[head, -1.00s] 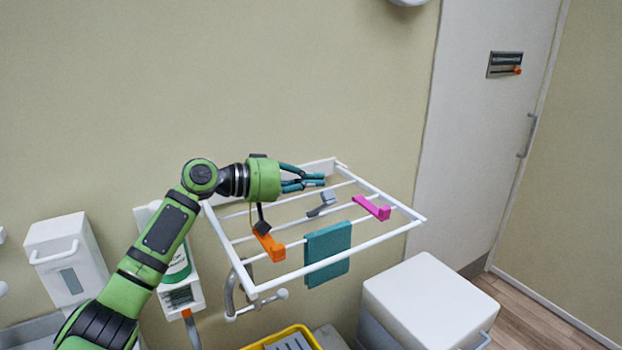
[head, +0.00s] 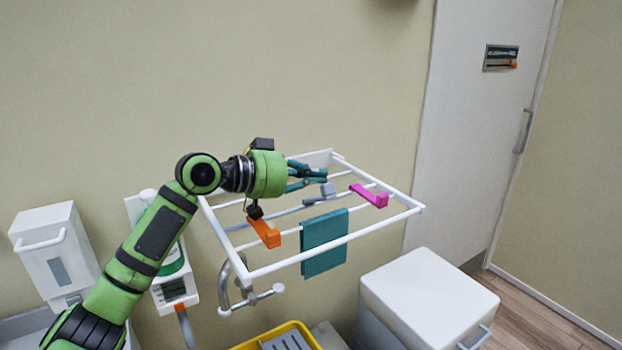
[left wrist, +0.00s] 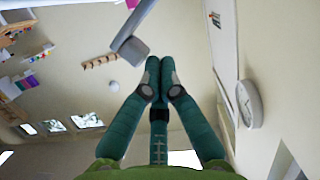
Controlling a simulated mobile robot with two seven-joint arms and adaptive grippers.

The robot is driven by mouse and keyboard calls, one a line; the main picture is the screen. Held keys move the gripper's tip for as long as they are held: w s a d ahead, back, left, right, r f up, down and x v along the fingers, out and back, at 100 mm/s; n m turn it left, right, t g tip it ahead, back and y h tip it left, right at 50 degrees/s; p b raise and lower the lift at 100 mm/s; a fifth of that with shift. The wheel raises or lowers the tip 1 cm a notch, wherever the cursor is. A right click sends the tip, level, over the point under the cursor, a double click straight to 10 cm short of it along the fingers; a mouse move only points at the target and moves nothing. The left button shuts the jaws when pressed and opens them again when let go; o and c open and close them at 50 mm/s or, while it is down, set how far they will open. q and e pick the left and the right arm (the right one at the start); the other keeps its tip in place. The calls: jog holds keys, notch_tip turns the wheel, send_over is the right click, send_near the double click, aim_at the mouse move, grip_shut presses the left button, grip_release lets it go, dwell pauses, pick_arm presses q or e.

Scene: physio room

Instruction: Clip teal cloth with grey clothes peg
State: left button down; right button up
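The teal cloth (head: 324,245) hangs over the front part of a white wall-mounted drying rack (head: 345,238). The grey clothes peg (head: 328,190) sits on a rail of the rack behind the cloth, apart from it. My left gripper (head: 326,176) reaches over the rack from the left, its teal fingers just above and behind the grey peg. My right gripper is out of view.
An orange peg (head: 266,233) and a magenta peg (head: 371,196) sit on the rack either side of the grey one. Below are a yellow crate (head: 306,329) and a white lidded bin (head: 430,290). Dispensers (head: 58,250) hang on the wall at left.

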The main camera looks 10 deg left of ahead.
aim_at(326, 195)
pick_arm(q)
jog(key=m+b, duration=0.1)
jog(key=s+d+f+m+t+y+b, duration=0.1)
jog(key=m, duration=0.1)
jog(key=shift+s+d+f+m, duration=0.1)
jog(key=shift+s+f+m, duration=0.05)
jog(key=shift+f+m, duration=0.15)
jog(key=shift+s+d+f+m, duration=0.2)
jog(key=shift+d+f+m, duration=0.1)
jog(key=shift+m, duration=0.1)
jog(key=shift+s+d+f+m+t+y+b, duration=0.15)
jog(key=shift+f+m+t+y+b, duration=0.15)
jog(key=shift+m, duration=0.25)
jog(key=shift+s+d+f+m+t+y+b, duration=0.1)
jog(key=shift+m+t+b, duration=0.1)
jog(key=shift+m+b, duration=0.25)
jog(key=shift+r, duration=0.15)
